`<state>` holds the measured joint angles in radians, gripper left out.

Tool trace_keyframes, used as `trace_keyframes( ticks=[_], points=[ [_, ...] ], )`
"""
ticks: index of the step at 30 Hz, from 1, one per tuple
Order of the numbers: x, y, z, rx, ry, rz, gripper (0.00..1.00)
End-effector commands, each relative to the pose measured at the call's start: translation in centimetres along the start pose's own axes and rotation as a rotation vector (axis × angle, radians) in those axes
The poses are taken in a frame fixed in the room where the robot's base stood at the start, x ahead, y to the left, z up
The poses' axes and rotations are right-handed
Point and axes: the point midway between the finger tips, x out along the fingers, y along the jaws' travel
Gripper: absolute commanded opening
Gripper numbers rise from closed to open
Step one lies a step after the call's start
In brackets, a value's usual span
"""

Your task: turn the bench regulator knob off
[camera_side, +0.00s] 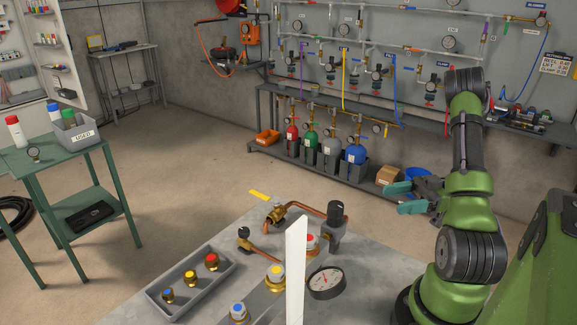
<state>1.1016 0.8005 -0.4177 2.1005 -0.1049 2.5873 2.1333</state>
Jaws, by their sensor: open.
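A grey regulator body (333,237) stands on the grey bench (225,245), topped by a black knob (336,211), which looks like the bench regulator knob. A copper pipe (310,209) runs into it from a brass valve (275,214) with a yellow lever (259,196). A round dial gauge (325,283) sits in front of the regulator. The knob's turn position cannot be read. My gripper (394,200) has teal fingers and is open and empty. In the picture it is to the right of the knob, apart from it.
A white upright panel (295,280) partly hides a red-topped knob (312,241). A grey tray (163,293) holds brass valves. A green table (85,155) is at left. Gas bottles line the back rack.

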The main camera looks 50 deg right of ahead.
Motion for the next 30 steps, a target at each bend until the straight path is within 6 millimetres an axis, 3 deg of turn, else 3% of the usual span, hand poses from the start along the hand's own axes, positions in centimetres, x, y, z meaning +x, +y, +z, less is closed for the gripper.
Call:
trace_keyframes(
  ticks=[5, 21, 30],
  points=[
    [0.8, 0.2, 0.2, 0.043, 0.011, 0.021, 0.66],
    [12.1, 0.3, 0.1, 0.039, 0.008, 0.013, 0.66],
    [16.0, 0.4, 0.1, 0.039, 0.007, 0.018, 0.66]
  ],
)
